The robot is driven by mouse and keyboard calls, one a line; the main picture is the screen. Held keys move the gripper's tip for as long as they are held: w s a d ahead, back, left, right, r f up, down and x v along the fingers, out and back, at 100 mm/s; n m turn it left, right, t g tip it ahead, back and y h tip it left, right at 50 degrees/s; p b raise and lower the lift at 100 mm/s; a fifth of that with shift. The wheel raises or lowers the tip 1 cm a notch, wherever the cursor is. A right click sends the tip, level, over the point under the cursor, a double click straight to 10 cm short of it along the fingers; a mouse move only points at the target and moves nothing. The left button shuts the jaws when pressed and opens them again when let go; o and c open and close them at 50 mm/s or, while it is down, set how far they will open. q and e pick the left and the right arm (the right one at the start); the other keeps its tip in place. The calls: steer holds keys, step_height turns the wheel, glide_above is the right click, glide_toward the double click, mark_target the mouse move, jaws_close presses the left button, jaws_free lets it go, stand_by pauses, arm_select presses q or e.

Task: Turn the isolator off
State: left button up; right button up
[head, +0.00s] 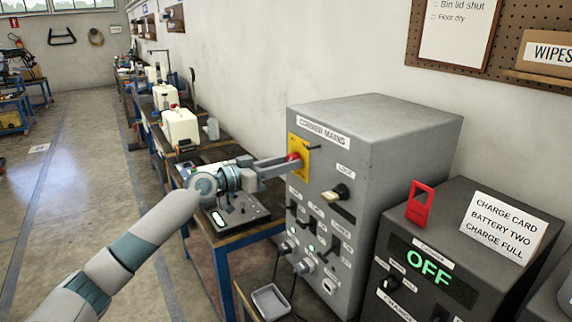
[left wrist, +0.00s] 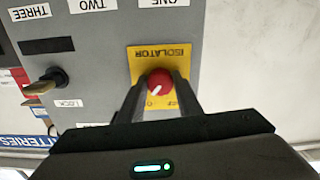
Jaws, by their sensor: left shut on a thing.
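The isolator is a red rotary knob (left wrist: 160,80) on a yellow plate (left wrist: 143,62) lettered ISOLATOR, upside down in the left wrist view. The yellow plate also shows in the head view (head: 305,150), high on the left of the front of the grey CORNER MAINS cabinet (head: 385,130). My left gripper (left wrist: 160,92) is shut on the knob, one finger on each side. The knob's white mark slants to the lower left in the wrist view, towards a small mark that looks like an O. The gripper (head: 285,161) partly hides the knob in the head view. My right gripper is not in view.
A black key switch (head: 338,192) marked LOCK sits on the cabinet front, with several switches below. A dark charger (head: 450,250) reading OFF stands at right, with a red tag (head: 420,205) and a white card (head: 505,225) on top. Benches line the wall; the floor at left is open.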

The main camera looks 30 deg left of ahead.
arm_select(q)
steer(key=shift+s+d+r+n+p, duration=0.1)
steer(key=shift+n+p, duration=1.65)
steer(key=shift+n, duration=2.45)
steer(key=shift+r+n+p, duration=0.1)
steer(key=shift+n+p, duration=1.65)
steer(key=shift+n, duration=2.45)
steer(key=shift+f, duration=0.1)
steer(key=o, duration=1)
steer(key=shift+o, duration=0.2)
